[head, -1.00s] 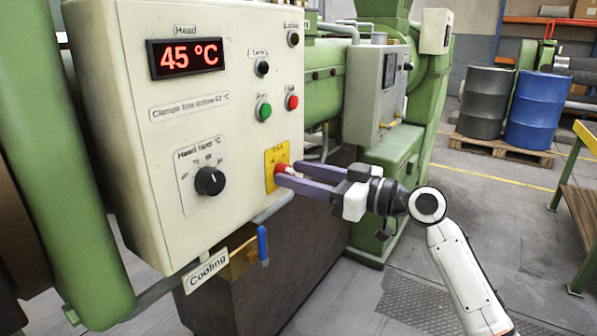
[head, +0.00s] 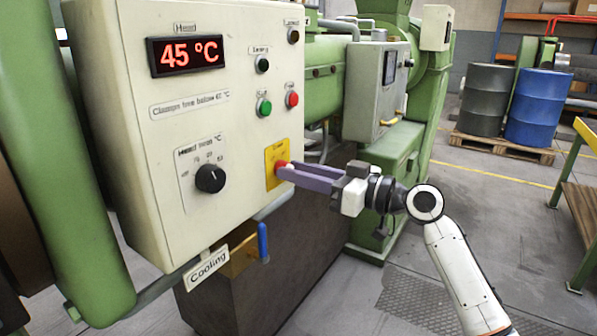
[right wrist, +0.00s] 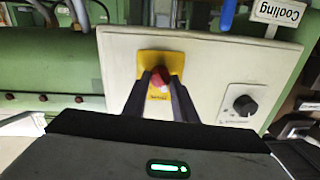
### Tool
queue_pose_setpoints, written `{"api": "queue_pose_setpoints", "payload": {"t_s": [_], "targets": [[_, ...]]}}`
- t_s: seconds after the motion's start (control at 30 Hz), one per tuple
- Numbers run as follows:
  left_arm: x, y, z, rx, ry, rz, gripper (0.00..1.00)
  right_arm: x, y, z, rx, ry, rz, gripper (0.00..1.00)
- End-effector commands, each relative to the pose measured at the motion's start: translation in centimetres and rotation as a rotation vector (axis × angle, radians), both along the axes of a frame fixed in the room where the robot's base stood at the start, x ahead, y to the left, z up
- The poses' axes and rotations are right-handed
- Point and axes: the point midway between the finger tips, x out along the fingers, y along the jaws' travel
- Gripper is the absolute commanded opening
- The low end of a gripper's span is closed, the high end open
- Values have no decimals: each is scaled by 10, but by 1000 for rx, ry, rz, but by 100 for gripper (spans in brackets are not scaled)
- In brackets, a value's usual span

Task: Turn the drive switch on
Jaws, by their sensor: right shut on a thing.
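The drive switch is a red knob (head: 281,168) on a yellow plate (head: 271,178), low on the right side of the cream control panel. My right gripper (head: 286,173) reaches it from the right, with its dark purple fingers shut on the knob. In the right wrist view the red knob (right wrist: 160,77) sits between the two fingertips (right wrist: 161,82), in front of the yellow plate (right wrist: 149,61). The knob has a whitish mark. The small text on the plate is too blurred to read, and the fingers partly hide the knob. My left gripper is not in view.
The cream panel (head: 150,120) also has a 45 °C display (head: 186,56), a black heat dial (head: 210,179), a green button (head: 264,107) and a red button (head: 292,99). Below hangs a blue-handled cooling valve (head: 263,243).

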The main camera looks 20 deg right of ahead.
Motion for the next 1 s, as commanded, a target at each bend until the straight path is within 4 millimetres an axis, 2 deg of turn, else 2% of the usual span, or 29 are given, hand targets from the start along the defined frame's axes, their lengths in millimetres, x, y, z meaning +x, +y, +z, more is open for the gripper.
{"api": "queue_pose_setpoints", "payload": {"t_s": [1.0], "targets": [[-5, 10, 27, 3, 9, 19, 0, 0, 0, -1, 710, 557, 0, 3]]}}
